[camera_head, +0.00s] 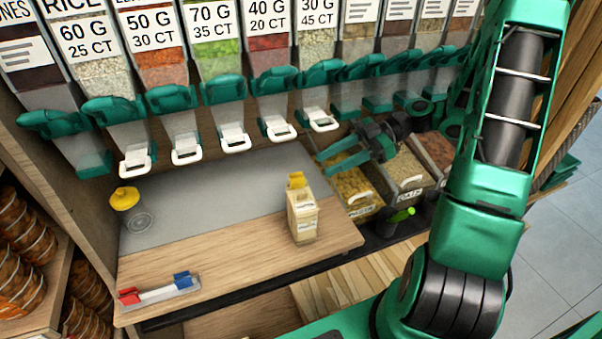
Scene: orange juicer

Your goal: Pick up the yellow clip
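A yellow clip (297,180) sits on the top of a small pale labelled packet (303,217), which stands upright near the right end of the wooden counter. My gripper (323,162) is above and to the right of the clip, in front of the dispensers, with its green fingers pointing left. The two fingers are apart with nothing visible between them. The gripper is not touching the clip.
Red and blue clips (158,291) lie on a white strip at the counter's front left. A clear jar with a yellow lid (125,198) stands at the back left. Dispensers with white-handled spouts (235,138) hang above. Grain bins (397,178) sit right of the counter (235,255), whose middle is clear.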

